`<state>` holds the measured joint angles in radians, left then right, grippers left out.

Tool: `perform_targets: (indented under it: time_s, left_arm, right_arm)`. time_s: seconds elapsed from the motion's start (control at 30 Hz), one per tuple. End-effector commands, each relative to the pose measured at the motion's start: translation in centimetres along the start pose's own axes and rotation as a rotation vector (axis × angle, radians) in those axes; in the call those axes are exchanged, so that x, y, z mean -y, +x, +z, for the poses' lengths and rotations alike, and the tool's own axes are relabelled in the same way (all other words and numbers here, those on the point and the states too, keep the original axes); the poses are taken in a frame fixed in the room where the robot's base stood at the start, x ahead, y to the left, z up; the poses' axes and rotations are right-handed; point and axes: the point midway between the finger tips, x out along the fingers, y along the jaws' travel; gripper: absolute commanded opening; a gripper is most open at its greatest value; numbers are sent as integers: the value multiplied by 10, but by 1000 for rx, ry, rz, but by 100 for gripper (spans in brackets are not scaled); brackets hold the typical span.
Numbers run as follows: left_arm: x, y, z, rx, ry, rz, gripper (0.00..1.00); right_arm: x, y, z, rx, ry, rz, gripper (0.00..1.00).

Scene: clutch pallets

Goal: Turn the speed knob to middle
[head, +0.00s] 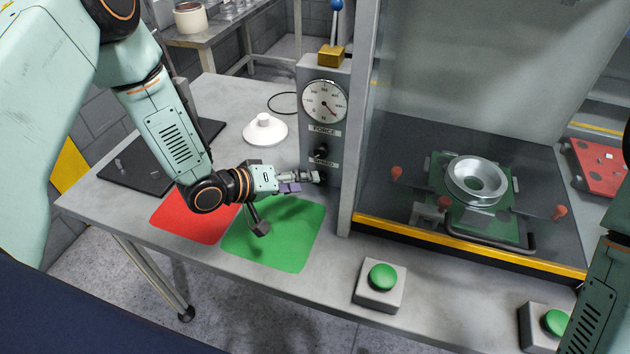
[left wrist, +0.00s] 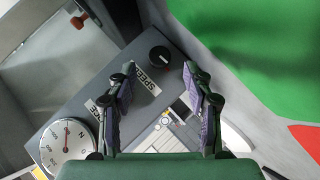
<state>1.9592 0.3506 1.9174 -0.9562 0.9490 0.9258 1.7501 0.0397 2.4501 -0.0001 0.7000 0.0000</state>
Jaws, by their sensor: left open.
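The speed knob (left wrist: 160,58) is a round black dial beside the SPEED label (left wrist: 152,82) on the grey control column (head: 321,120). In the head view the knob is partly hidden at the tip of my left gripper (head: 304,181). My left gripper is open, with its purple-padded fingers spread. In the left wrist view the knob shows in the gap ahead of the left gripper's fingertips (left wrist: 159,72), apart from both. The knob's pointer setting is too small to tell. My right gripper is out of view.
A white dial gauge (head: 324,101) and a second black knob (head: 320,150) sit above it on the column. Red (head: 195,218) and green (head: 275,235) mats lie below my left arm. Green push buttons (head: 382,277) stand in front. A glazed enclosure with a yellow edge (head: 460,245) is right.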

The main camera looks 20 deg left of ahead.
Motion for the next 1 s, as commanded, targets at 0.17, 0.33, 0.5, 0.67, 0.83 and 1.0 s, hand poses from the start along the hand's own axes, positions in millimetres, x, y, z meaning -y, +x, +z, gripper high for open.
perform_targets:
  time_s: [0.17,0.33,0.5,0.67,0.83,1.0]
  left_arm:
    - [0,26,0,2,4,2,51]
    - [-1,42,-1,1,3,3,51]
    - [-1,47,-1,2,2,4,51]
    - [-1,46,-1,2,2,4,51]
    - [-1,46,-2,1,2,4,38]
    - [-1,46,-2,1,2,4,24]
  right_arm:
    - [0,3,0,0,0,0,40]
    - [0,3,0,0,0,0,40]
    - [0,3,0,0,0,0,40]
    - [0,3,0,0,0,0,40]
    - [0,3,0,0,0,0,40]
    - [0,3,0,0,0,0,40]
